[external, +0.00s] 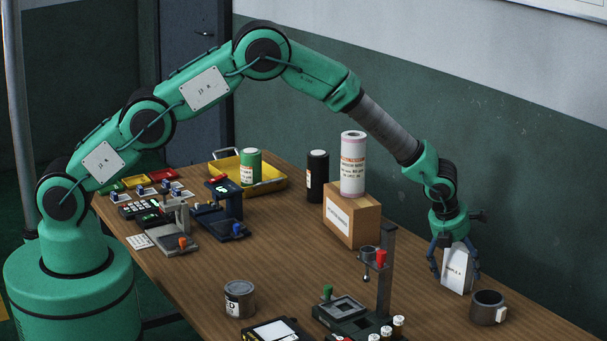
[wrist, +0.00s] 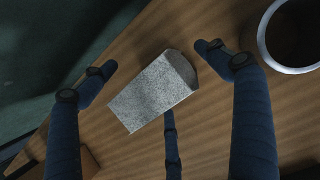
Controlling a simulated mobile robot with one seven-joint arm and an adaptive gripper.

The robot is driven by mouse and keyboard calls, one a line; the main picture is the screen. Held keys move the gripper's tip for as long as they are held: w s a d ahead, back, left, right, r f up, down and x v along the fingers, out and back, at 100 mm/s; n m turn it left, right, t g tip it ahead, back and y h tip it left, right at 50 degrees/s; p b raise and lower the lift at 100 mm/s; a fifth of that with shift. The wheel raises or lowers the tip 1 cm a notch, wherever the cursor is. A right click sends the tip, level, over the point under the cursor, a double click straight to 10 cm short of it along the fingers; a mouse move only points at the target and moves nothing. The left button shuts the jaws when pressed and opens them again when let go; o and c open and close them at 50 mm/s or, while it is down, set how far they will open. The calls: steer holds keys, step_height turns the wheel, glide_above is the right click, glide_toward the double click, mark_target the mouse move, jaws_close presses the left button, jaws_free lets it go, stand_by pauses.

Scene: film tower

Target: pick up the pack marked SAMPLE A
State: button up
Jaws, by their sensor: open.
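The pack marked SAMPLE A (external: 456,272) is a small white pack standing on the wooden table at the right in the external view. In the wrist view the pack (wrist: 152,92) shows as a speckled grey block seen from above. My gripper (external: 455,268) is above and around it, fingers pointing down and spread on either side. In the wrist view my gripper (wrist: 150,88) has dark blue fingers to the left, right and below the pack, with gaps to the left and right fingers. I cannot tell whether the lower finger touches it.
A dark mug (external: 487,308) stands just right of the pack; its rim also shows in the wrist view (wrist: 268,40). A cardboard box (external: 352,220) bears a white cylinder (external: 353,163). A press-like device (external: 385,285) stands left of the pack. The green wall is close behind.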

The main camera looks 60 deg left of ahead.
mark_target(462, 247)
steer(key=c, duration=2)
steer(key=shift+r, duration=0.1)
step_height(462, 247, up, 10)
steer(key=p, duration=0.2)
steer(key=shift+p, duration=0.3)
